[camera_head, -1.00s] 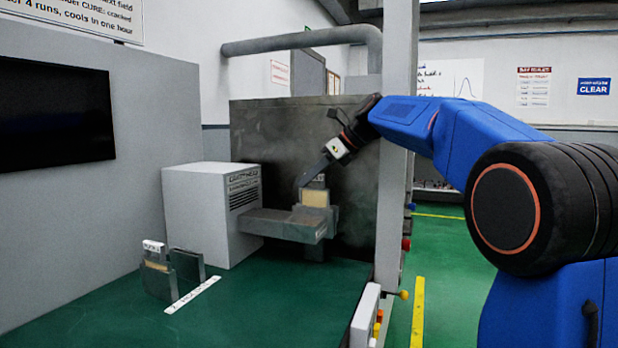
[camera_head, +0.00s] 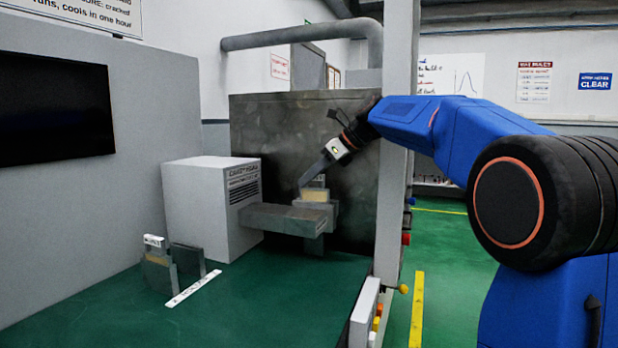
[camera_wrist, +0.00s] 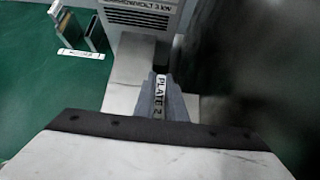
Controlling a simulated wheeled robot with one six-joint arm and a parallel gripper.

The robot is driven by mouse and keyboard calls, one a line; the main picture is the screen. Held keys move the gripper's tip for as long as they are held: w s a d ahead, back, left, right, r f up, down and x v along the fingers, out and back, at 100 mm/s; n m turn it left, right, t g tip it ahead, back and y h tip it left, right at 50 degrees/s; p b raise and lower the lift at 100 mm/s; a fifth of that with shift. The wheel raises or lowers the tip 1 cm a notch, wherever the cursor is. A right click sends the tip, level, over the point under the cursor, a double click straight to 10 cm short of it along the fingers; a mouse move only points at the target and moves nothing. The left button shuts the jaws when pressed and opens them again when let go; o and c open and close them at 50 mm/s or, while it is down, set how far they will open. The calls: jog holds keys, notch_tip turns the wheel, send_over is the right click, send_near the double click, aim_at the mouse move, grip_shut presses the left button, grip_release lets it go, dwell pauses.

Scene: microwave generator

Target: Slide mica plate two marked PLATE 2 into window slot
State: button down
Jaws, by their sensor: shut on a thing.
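Mica plate two shows its white label reading PLATE 2 (camera_wrist: 159,97) in the wrist view, between the fingers of my gripper (camera_wrist: 161,100). My gripper (camera_head: 303,184) is shut on the plate. In the head view the amber plate (camera_head: 315,195) stands upright at the end of the grey waveguide arm (camera_head: 285,218), with grey slot walls (camera_head: 328,213) beside and below it. Its lower part is hidden there, so I cannot tell how deep it sits. The fingers partly cover its top.
A white generator box (camera_head: 208,210) stands left of the waveguide. A holder with another labelled plate (camera_head: 156,262) and a white strip (camera_head: 194,289) are at the bench's left. A dark metal panel (camera_head: 290,130) rises behind. A grey post (camera_head: 398,150) stands close to my arm.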

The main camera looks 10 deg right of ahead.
jog(key=shift+f, duration=0.7)
jog(key=c, duration=1.7)
grip_release()
jog(key=shift+c, duration=0.2)
